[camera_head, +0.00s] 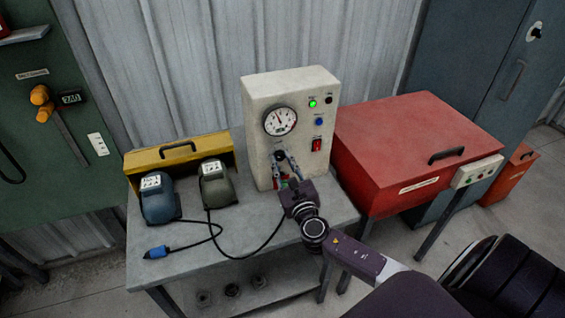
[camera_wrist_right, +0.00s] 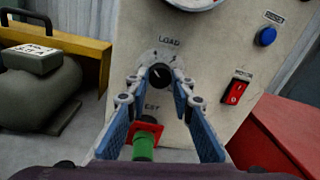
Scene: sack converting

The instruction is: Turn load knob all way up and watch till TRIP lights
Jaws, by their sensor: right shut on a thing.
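The cream test box (camera_head: 262,95) stands on the grey bench with a dial gauge (camera_head: 280,121) on its face. The gauge needle points up and slightly left. The black load knob (camera_wrist_right: 160,75) sits under the LOAD label. My right gripper (camera_head: 282,160) has its blue-padded fingers on either side of the knob and is shut on it; they also show in the wrist view (camera_wrist_right: 161,82). A green lamp (camera_head: 313,103) is lit. A second small lamp (camera_head: 328,100) beside it is dark; its label is too small to read. My left gripper is out of view.
A red switch (camera_wrist_right: 234,92) and blue reset button (camera_wrist_right: 265,37) are right of the knob. A green plug (camera_wrist_right: 143,146) sits in the red socket below. Blue (camera_head: 160,200) and olive (camera_head: 217,185) units stand left; a red cabinet (camera_head: 415,140) stands right.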

